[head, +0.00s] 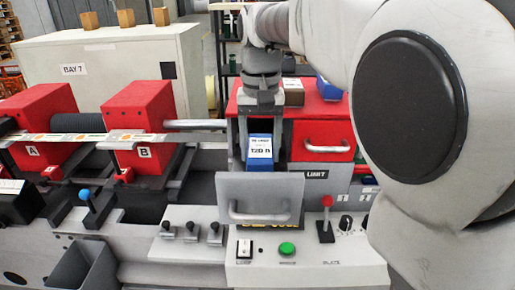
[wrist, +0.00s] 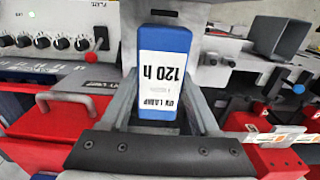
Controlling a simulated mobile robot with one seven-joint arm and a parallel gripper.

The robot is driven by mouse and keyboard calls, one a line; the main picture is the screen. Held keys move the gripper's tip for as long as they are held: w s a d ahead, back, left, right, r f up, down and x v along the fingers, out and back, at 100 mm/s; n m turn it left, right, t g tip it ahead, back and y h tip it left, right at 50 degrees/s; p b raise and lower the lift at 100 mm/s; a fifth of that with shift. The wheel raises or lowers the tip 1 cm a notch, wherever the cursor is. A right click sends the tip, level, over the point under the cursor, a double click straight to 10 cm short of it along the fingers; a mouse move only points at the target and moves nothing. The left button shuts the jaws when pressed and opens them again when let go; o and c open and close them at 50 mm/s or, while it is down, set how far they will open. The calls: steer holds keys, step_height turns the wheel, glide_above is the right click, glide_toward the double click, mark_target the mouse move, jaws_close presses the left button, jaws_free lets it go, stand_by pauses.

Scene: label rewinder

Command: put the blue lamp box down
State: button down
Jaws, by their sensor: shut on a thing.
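The blue lamp box (head: 260,160) has a white label reading "120 h". It is upright between the fingers of my gripper (head: 261,143), which is shut on it. It also shows in the wrist view (wrist: 165,42), with its label upside down. The box is at the pulled-out grey drawer (head: 275,188), behind its front panel and handle. That panel hides the box's lower end in the head view, so I cannot tell whether it touches the drawer floor.
A shut red drawer (head: 326,150) is right of the open one. A brown box (head: 293,98) and another blue box (head: 328,90) stand on the red unit. A red-knobbed lever (head: 326,204) and green button (head: 287,249) are in front. Red blocks (head: 140,106) stand left.

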mark_target(260, 146)
steer(key=shift+f, duration=2.4)
steer(key=shift+f, duration=0.15)
steer(key=shift+c, duration=0.6)
jaws_free()
step_height(260, 146, up, 12)
steer(key=shift+r+p, duration=0.15)
steer(key=shift+p, duration=0.2)
steer(key=shift+s, duration=0.1)
